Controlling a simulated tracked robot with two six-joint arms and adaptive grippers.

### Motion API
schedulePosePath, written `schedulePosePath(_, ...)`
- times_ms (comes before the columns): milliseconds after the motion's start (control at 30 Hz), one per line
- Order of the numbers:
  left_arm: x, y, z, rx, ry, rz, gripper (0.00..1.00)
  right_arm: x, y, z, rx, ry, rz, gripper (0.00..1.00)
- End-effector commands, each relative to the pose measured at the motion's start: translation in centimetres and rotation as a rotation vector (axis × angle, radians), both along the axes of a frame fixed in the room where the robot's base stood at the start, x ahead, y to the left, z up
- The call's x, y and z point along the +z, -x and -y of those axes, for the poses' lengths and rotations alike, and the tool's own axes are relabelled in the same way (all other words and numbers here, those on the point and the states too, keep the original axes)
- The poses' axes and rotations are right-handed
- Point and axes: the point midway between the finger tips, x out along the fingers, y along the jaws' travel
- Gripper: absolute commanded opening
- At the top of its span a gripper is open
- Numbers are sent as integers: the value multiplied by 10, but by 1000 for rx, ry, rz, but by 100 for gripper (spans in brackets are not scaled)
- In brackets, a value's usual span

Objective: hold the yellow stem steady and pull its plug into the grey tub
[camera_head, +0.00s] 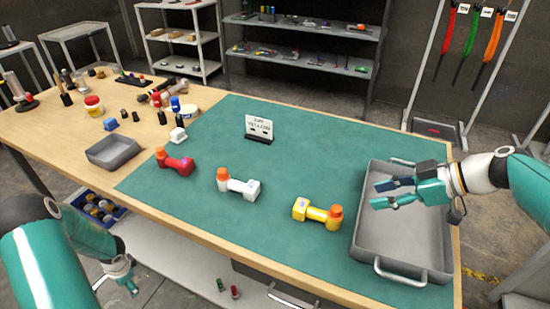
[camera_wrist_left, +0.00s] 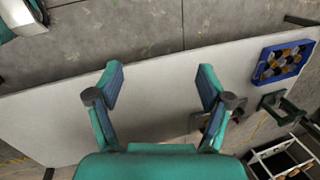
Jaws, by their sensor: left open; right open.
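The yellow stem (camera_head: 317,214) lies on the green mat, with an orange plug (camera_head: 335,215) at its right end. A large grey tub (camera_head: 372,240) with metal handles stands just right of it and looks empty. My right gripper (camera_head: 382,194) is open and empty above this tub, its fingers pointing left. My left gripper (camera_head: 128,284) is low at the front left, off the table's front edge and far from the stem. In the left wrist view, my left gripper (camera_wrist_left: 160,85) is open with nothing between its fingers, above a pale lower shelf.
A white stem (camera_head: 240,187) and a red stem (camera_head: 178,164), each with an orange plug, lie left of the yellow one. A small grey bin (camera_head: 112,163), a sign (camera_head: 258,127) and several bottles stand farther left and back. The mat behind the yellow stem is clear.

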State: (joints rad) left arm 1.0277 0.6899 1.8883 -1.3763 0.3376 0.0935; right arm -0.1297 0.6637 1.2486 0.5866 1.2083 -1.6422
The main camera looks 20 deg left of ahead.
Motion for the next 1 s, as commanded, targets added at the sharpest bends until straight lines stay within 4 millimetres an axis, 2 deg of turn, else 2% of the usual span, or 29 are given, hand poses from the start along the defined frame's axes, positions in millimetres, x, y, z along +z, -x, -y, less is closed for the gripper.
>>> schedulePosePath(33, 11, 0, -30, -48, -71, -18, 79, 0, 0, 0, 0, 0, 0, 42)
schedulePosePath(100, 29, -4, -68, -132, -169, -54, 79, 0, 0, 0, 0, 0, 0, 42)
schedulePosePath(167, 46, -10, -98, -206, -253, -88, 79, 0, 0, 0, 0, 0, 0, 42)
schedulePosePath(300, 97, -34, -161, -377, -452, -178, 79, 0, 0, 0, 0, 0, 0, 42)
schedulePosePath(467, 168, -68, -216, -526, -672, -292, 79, 0, 0, 0, 0, 0, 0, 42)
schedulePosePath(600, 240, -99, -247, -578, -845, -369, 79, 0, 0, 0, 0, 0, 0, 42)
schedulePosePath(667, 273, -114, -253, -569, -904, -375, 79, 0, 0, 0, 0, 0, 0, 42)
schedulePosePath(700, 296, -124, -255, -545, -937, -361, 79, 0, 0, 0, 0, 0, 0, 42)
schedulePosePath(800, 342, -154, -242, -422, -945, -212, 79, 0, 0, 0, 0, 0, 0, 42)
schedulePosePath(1000, 377, -205, -195, -191, -801, 159, 79, 0, 0, 0, -1, 0, 1, 42)
